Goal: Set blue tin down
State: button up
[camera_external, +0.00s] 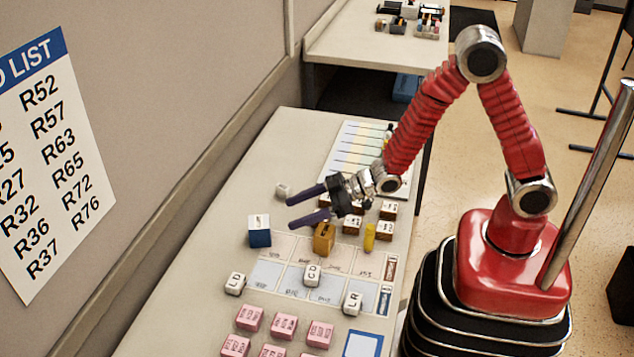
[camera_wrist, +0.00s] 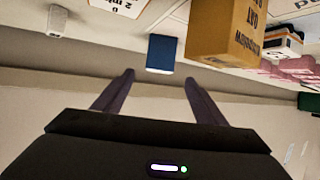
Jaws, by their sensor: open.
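The blue tin (camera_external: 260,231), a small blue block with a pale top, stands on the table beside the far left corner of the printed grid sheet. In the wrist view the blue tin (camera_wrist: 160,54) is just beyond my fingertips, between their lines. My gripper (camera_external: 288,215) is open and empty, with its two dark purple fingers pointing left, to the right of and a little above the tin in the picture. In the wrist view my gripper (camera_wrist: 158,78) shows both fingers apart with nothing between them.
A mustard-yellow box (camera_external: 324,239) stands close below my fingers. A small white block (camera_external: 283,190) is beyond them. White lettered blocks (camera_external: 312,274) and pink blocks (camera_external: 284,326) are nearer. A wall panel (camera_external: 170,110) borders the table's left. Bare table (camera_external: 190,290) lies left of the grid.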

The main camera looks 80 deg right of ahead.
dwell(0.3)
jog(key=s+d+r+m+g+h, duration=0.3)
jog(key=s+d+r+h, duration=0.2)
jog(key=s+d+r, duration=0.65)
jog(key=s+r+g, duration=0.2)
jog(key=s+r, duration=0.1)
jog(key=s, duration=0.7)
jog(key=s+r+m+g, duration=0.1)
jog(key=s+r, duration=0.2)
jog(key=s, duration=0.7)
jog(key=shift+s+d+r+g, duration=0.15)
jog(key=shift+s+r+g, duration=0.15)
jog(key=shift+g, duration=0.1)
dwell(4.2)
